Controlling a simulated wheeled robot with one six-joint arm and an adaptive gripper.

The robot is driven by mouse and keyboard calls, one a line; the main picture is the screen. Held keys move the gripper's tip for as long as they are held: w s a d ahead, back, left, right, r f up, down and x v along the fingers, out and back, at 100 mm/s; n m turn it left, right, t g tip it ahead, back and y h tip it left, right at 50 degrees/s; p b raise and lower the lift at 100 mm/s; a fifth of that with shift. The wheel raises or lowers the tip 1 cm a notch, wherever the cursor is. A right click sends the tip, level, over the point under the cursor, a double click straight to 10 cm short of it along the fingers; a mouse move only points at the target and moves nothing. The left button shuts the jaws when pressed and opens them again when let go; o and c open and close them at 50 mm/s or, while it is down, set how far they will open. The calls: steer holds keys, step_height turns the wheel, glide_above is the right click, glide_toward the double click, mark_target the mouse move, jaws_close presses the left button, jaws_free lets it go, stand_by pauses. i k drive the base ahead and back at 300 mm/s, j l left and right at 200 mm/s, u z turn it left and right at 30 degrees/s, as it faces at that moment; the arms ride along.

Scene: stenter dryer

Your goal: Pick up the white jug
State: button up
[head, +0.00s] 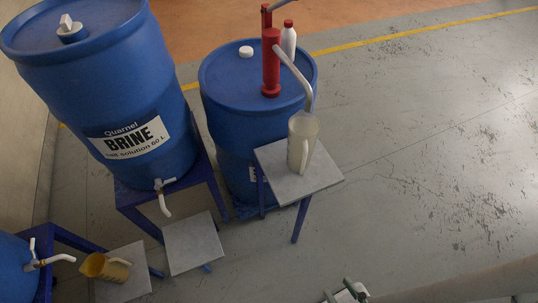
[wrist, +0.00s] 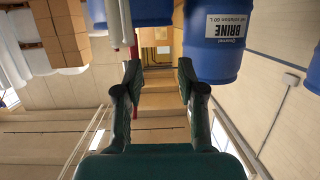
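The white jug (head: 303,140), pale and translucent, stands upright on a small grey-topped stand (head: 322,180) in the head view. Its handle faces the viewer, and the grey spout of a red hand pump (head: 271,65) ends at its top. I cannot tell how full it is. My gripper (head: 346,292) shows only in part at the bottom edge of the head view, well in front of the jug and apart from it. In the wrist view my gripper (wrist: 158,72) is open, with nothing between its fingers. I cannot make out the jug there.
The pump sits on a blue drum (head: 225,75) with a white bottle (head: 288,40). A BRINE drum (head: 150,95) with a tap stands left, above an empty grey stand (head: 194,243). A yellow jug (head: 105,267) sits lower left. The floor (head: 430,160) to the right is clear.

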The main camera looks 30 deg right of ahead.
mark_target(304, 128)
steer(key=z, duration=0.35)
steer(key=l+z, duration=0.1)
steer(key=l, duration=0.75)
steer(key=i+l+z, duration=0.1)
steer(key=l, duration=0.8)
